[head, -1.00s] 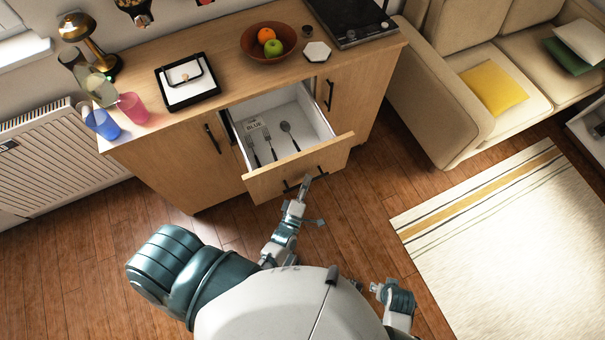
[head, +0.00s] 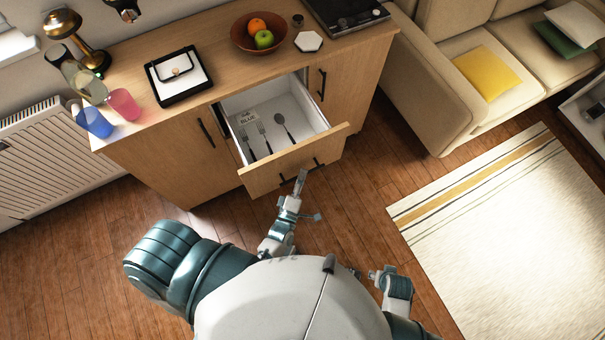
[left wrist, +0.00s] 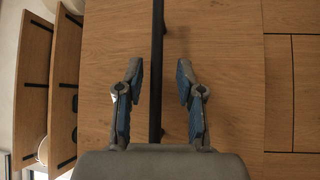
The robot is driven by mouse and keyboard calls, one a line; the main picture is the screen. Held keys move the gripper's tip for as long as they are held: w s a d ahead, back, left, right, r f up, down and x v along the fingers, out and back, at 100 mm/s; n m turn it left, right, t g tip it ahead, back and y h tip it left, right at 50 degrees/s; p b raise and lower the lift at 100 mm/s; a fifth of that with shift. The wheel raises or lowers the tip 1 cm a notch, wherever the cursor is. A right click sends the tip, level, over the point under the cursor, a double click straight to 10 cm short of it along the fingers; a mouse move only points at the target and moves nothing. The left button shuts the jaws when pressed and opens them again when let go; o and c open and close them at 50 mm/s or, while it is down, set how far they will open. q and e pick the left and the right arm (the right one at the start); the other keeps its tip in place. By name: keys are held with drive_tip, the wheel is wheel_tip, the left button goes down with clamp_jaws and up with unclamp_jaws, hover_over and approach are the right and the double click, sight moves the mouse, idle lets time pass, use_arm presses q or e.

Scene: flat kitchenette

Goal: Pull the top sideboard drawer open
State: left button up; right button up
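The top sideboard drawer (head: 262,175) stands pulled out in the head view, with forks, a spoon and a card reading BLUE inside. Its dark handle (head: 317,162) is on the wooden front. My left gripper (head: 301,174) is at this front. In the left wrist view a dark bar handle (left wrist: 157,60) runs between the spread fingers of my left gripper (left wrist: 157,85), with a gap on both sides; the fingers are open and hold nothing. My right gripper (head: 374,275) is low at the right of my body, too small to tell its state.
The sideboard top (head: 212,55) carries a tray (head: 180,78), a fruit bowl (head: 248,42), a lamp (head: 85,45) and cups (head: 124,104). A sofa (head: 430,100) and rug (head: 500,240) lie to the right. Wooden floor (head: 350,210) is clear between sideboard and rug.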

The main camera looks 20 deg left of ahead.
use_arm(q)
drive_tip(key=s+f, duration=0.1)
drive_tip(key=s, duration=1)
drive_tip(key=shift+d+f, duration=0.35)
drive_tip(key=shift+d, duration=0.05)
drive_tip(key=shift+w, duration=0.1)
wheel_tip(320, 180, down, 15)
drive_tip(key=s+d+m+g+h+p, duration=0.1)
drive_tip(key=s+m+g+h+p, duration=0.2)
drive_tip(key=m+g, duration=0.8)
drive_tip(key=s+a+f+m+g+y+p, duration=0.1)
drive_tip(key=s+a+f+m+g, duration=0.5)
drive_tip(key=s+a+m+g, duration=0.1)
drive_tip(key=shift+s+f+m+p, duration=0.35)
drive_tip(key=shift+s+m, duration=0.35)
drive_tip(key=shift+s, duration=0.5)
use_arm(e)
drive_tip(key=s+f, duration=0.4)
drive_tip(key=f, duration=0.8)
drive_tip(key=shift+s+d, duration=0.25)
